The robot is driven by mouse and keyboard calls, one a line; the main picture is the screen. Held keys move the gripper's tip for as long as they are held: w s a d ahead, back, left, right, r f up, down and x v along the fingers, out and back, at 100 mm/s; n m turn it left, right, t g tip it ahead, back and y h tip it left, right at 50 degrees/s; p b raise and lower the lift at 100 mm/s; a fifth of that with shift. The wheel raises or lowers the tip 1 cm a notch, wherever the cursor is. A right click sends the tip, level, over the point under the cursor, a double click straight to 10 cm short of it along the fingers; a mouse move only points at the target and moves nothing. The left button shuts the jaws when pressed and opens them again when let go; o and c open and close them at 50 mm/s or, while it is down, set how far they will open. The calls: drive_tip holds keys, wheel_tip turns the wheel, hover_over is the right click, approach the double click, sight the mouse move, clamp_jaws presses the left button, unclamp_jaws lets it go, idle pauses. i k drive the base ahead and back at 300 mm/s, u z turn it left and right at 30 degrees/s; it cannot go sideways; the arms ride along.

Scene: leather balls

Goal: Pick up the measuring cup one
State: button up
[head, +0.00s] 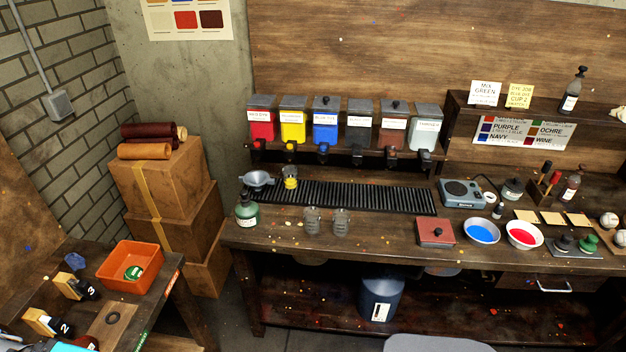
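Two clear measuring cups stand side by side on the front part of the wooden workbench, a left cup (312,220) and a right cup (341,222). Another small vessel with yellow in it (290,177) stands on the black drip grate below the yellow dispenser. No label reading "one" is legible on any of them, so I cannot tell which is measuring cup one.
A red box (435,232), a blue-filled bowl (482,231) and a red-filled bowl (524,235) are to the right. Dispensers (325,122) hang behind. Bench between cups and red box is clear.

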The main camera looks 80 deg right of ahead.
sight(290, 172)
drive_tip(key=z, duration=0.05)
drive_tip(key=k, duration=1.3)
drive_tip(key=z, duration=2.3)
drive_tip(key=i, duration=0.6)
